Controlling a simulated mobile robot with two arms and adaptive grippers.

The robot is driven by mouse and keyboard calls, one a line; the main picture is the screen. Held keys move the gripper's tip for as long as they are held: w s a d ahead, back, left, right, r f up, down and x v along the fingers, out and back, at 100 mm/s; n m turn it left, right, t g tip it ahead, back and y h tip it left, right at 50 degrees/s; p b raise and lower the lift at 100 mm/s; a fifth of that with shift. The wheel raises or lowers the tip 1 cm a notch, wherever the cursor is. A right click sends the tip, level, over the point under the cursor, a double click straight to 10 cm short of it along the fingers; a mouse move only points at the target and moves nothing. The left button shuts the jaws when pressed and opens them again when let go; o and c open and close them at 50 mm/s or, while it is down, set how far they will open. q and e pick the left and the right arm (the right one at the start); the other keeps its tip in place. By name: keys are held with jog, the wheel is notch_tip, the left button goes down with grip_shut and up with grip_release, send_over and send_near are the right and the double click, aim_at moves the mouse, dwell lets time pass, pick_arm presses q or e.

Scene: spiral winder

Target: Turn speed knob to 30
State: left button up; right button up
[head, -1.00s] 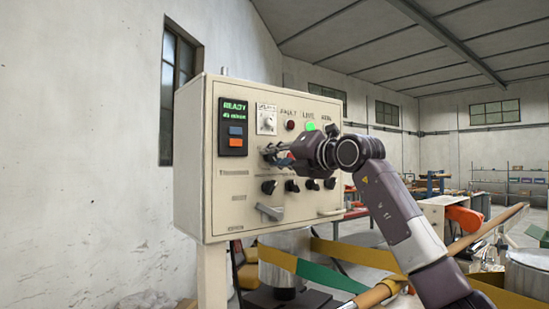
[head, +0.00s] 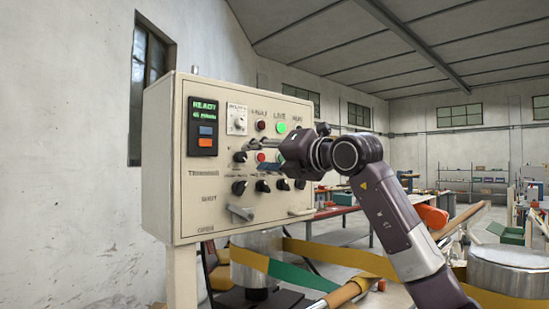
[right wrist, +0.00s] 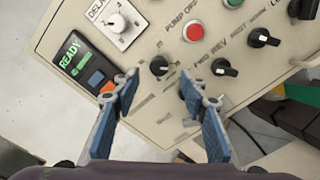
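The cream control panel (head: 160,180) stands at left centre in the head view. A black knob (head: 240,157) sits left of a red button (head: 261,157); I take it as the speed knob, but its label is not readable. My right gripper (head: 252,144) is in front of the panel near that knob. In the right wrist view my right gripper (right wrist: 158,80) is open, and the same knob (right wrist: 159,66) shows between the blue-padded fingers, seemingly not touched. The display (right wrist: 80,62) reads READY; its second line is too small to read. My left gripper is not in view.
A white DELAY dial (right wrist: 118,25) sits beside the display. A lower row has several black knobs, one at its left end (head: 240,187). A lever handle (head: 241,213) sticks out below. A yellow-green band and a metal drum (head: 508,275) stand at the lower right.

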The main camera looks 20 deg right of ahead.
jog(key=v, duration=0.6)
dwell(0.4)
